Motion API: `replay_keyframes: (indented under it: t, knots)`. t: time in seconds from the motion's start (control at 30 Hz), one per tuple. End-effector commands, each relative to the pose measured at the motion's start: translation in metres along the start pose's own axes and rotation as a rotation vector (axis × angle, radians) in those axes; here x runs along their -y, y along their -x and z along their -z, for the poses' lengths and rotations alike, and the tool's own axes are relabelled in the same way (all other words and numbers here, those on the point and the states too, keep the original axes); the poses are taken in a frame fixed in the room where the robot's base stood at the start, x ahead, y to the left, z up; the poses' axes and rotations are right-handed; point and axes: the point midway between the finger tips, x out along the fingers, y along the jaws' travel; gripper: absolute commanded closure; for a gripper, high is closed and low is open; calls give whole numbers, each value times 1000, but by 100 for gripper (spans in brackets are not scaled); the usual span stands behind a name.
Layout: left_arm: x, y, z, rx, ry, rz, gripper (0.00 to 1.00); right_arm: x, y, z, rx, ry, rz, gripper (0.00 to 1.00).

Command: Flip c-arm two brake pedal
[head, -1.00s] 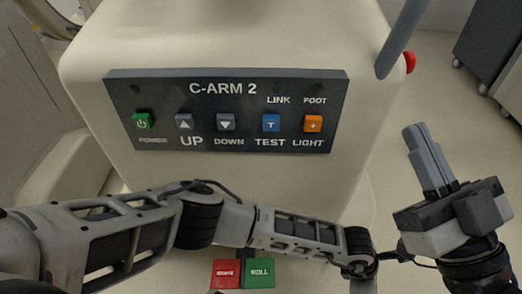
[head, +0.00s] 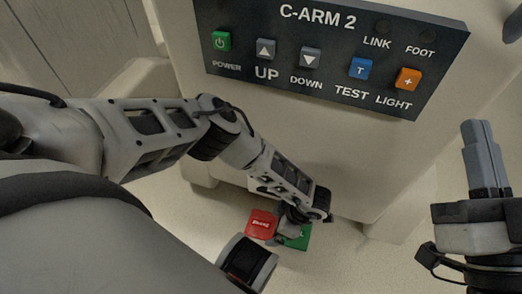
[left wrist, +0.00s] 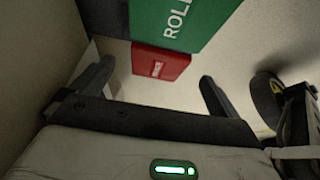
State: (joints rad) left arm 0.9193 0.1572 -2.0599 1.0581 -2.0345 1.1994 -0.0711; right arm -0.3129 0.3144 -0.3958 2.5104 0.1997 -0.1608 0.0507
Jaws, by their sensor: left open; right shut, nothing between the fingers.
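The red brake pedal (head: 262,224) is low on the C-ARM 2 cart, beside the green ROLL pedal (head: 303,240), which my left wrist partly covers. In the left wrist view, the red pedal (left wrist: 160,64) lies between and beyond my open left fingers (left wrist: 156,80), with a gap on both sides. The green pedal (left wrist: 180,22) is above it there. In the head view my left gripper (head: 289,222) is at the pedals, its fingers mostly hidden. My right gripper (head: 482,155) is shut and empty, pointing up at the right, away from the pedals.
The cart's dark panel (head: 330,98) carries POWER, UP, DOWN, TEST and LIGHT buttons above my left arm. Pale floor (head: 335,270) is free below the pedals. The cart body stands close behind my left forearm.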

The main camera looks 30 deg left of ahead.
Motion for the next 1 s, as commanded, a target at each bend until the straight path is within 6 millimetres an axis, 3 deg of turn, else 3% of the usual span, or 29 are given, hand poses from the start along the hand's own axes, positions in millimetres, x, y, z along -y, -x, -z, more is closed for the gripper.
replay_keyframes:
  t: [0.13,0.17,0.4,0.83,1.0]
  knots:
    - [0,-13,32,-1,2,2,0,0,1,-2,13,-14,-4,100]
    - [1,-21,32,0,0,3,0,-1,2,-6,8,-7,-4,100]
    - [0,-57,28,0,1,0,0,10,-2,32,-242,240,83,100]
    - [0,-63,29,1,0,0,0,15,-2,43,-307,301,105,100]
    - [0,-63,29,1,0,0,47,15,-2,43,-306,300,105,100]
